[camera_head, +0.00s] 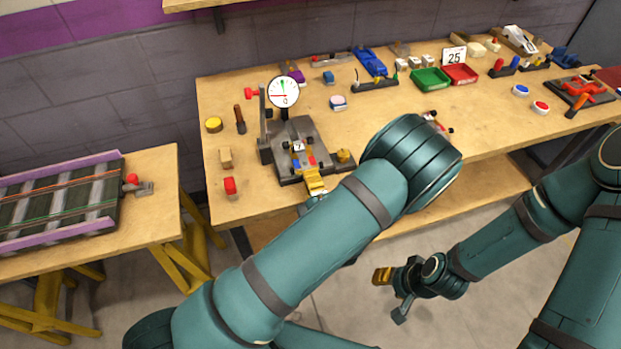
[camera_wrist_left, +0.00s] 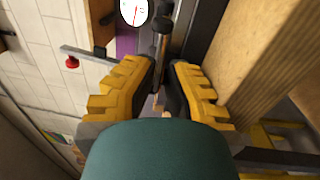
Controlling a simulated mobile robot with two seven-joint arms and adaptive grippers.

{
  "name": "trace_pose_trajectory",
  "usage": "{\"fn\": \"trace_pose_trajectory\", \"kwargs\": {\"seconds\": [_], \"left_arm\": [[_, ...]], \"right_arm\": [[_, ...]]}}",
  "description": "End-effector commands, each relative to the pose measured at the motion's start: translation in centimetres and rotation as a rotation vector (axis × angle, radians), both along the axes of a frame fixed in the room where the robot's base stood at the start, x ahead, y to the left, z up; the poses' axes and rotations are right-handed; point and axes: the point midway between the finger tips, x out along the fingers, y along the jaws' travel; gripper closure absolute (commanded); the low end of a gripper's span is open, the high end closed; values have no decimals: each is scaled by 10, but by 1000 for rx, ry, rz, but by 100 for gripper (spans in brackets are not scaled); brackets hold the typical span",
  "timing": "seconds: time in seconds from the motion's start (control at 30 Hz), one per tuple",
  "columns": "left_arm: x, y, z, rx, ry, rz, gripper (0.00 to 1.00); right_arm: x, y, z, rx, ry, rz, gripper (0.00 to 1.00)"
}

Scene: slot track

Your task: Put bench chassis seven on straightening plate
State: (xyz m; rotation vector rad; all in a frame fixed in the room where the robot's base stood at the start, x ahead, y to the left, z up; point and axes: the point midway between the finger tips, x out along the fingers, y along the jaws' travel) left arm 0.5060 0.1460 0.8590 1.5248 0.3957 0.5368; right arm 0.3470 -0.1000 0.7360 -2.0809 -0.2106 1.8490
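The straightening plate (camera_head: 286,166) is a dark grey slab at the front left of the bench, with a dial gauge (camera_head: 283,92) on a post behind it. A small chassis with a white number tag and red, blue and yellow parts (camera_head: 298,148) lies on the plate; the number is too small to read. My left gripper (camera_head: 314,180) has yellow fingers at the plate's front edge, close to the chassis. In the left wrist view its fingers (camera_wrist_left: 164,66) stand apart with a gap, and my teal arm hides the lower middle. My right gripper (camera_head: 390,293) hangs low over the floor, apparently empty.
Green (camera_head: 430,79) and red trays (camera_head: 460,74) stand at the back. A track table (camera_head: 150,210) stands to the left.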

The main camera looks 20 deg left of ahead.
Motion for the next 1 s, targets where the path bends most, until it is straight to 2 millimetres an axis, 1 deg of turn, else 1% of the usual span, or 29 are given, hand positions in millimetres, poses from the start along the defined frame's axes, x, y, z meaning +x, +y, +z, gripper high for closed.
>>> {"fn": "trace_pose_trajectory", "kwargs": {"seconds": [0.03, 0.37, 0.47, 0.57, 0.6, 1.0], "left_arm": [[-3, -2, -9, -10, 24, -3, 82], [-4, -1, -10, -8, 27, -4, 82], [-4, -1, -5, -8, 27, -3, 82], [-5, -2, 5, -10, 27, -3, 82], [-11, -8, 2, -7, 30, -8, 82], [-77, -52, 0, -3, 18, -6, 82]], "right_arm": [[0, 0, -1, 0, 0, 0, 53], [0, 0, -1, 0, 0, 0, 53], [0, 0, 1, 0, 1, 0, 53], [-1, 0, 5, 0, 2, 1, 53], [-1, 0, 5, 0, 2, 1, 53], [-2, 0, 12, 1, 6, 1, 53]]}}
